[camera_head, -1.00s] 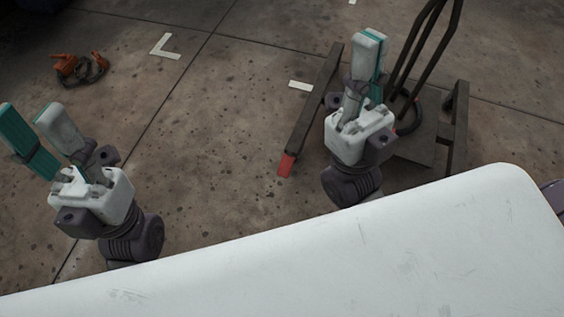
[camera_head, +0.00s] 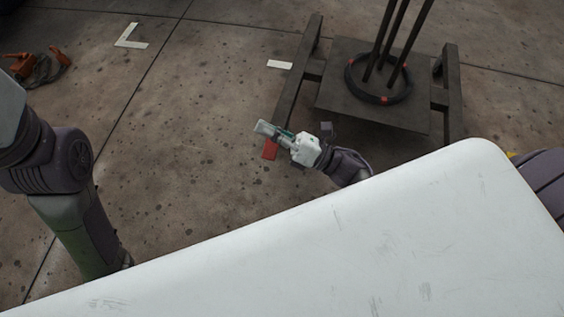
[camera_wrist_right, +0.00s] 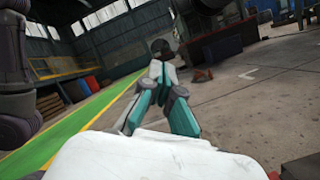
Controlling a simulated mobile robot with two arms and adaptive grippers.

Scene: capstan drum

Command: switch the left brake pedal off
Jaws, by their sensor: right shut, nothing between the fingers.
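The left brake pedal (camera_head: 270,150) is a small red tab at the near end of the dark stand's left leg. My right gripper (camera_head: 262,127) is shut and empty, with its fingers pointing left. In the head view its fingertips appear just above the red tab; I cannot tell whether they touch it. The right wrist view shows the teal fingers (camera_wrist_right: 162,72) brought together at the front, and the pedal cannot be made out there. My left arm is at the left edge of the head view, with its gripper fingers out of the picture.
The dark stand (camera_head: 345,95) has a base plate, two legs and upright bars through a black ring (camera_head: 379,80) with red marks. An orange tool (camera_head: 20,66) lies on the floor at the upper left. Floor left of the stand is clear.

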